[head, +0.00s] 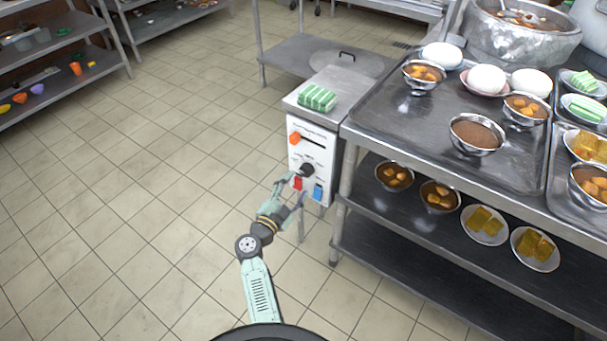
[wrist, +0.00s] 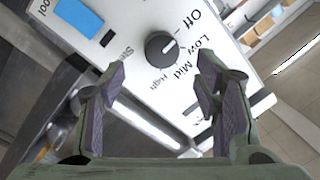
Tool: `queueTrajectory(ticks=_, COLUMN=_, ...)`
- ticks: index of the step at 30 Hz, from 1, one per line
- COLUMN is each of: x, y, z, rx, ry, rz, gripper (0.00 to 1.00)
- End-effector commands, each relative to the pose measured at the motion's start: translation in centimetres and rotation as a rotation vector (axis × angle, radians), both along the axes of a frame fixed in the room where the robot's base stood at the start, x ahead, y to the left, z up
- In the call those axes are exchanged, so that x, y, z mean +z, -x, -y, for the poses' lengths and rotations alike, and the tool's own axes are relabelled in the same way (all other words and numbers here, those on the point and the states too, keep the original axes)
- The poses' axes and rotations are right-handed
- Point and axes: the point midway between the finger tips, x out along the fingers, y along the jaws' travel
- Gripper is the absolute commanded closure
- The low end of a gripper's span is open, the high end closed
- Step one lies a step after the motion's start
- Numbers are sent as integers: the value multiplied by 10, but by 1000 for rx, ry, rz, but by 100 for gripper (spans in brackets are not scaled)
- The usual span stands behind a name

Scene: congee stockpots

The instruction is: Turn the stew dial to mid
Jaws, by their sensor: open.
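The stew dial (wrist: 161,46) is a dark round knob on a white control panel (wrist: 120,25), with Off, Low, Mid and High printed beside it. A short light mark on the knob seems to face the Off side, but the exact setting is hard to read. In the head view the dial (head: 306,169) sits on the front of the control box. My gripper (head: 294,187) is close in front of the panel, just below the dial. In the wrist view my gripper (wrist: 161,72) is open and empty, its fingers spread to either side of the dial, apart from it.
The panel also has an orange slider handle (head: 295,138), a red switch (head: 297,183) and a blue switch (head: 318,192). A steel table (head: 400,130) with bowls stands close at right. The floor at left is clear.

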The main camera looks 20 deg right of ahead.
Motion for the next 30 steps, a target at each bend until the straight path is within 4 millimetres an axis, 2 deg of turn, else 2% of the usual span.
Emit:
queueTrajectory(ticks=3, x=1, y=-17, z=17, rx=-3, ry=-1, rz=1, gripper=43)
queueTrajectory(ticks=9, x=0, y=-36, z=36, rx=0, ry=0, rz=2, gripper=43)
queueTrajectory(ticks=21, x=1, y=-42, z=42, rx=1, ry=0, rz=2, gripper=43)
queueTrajectory(ticks=30, x=1, y=-42, z=42, rx=1, ry=0, rz=2, gripper=62)
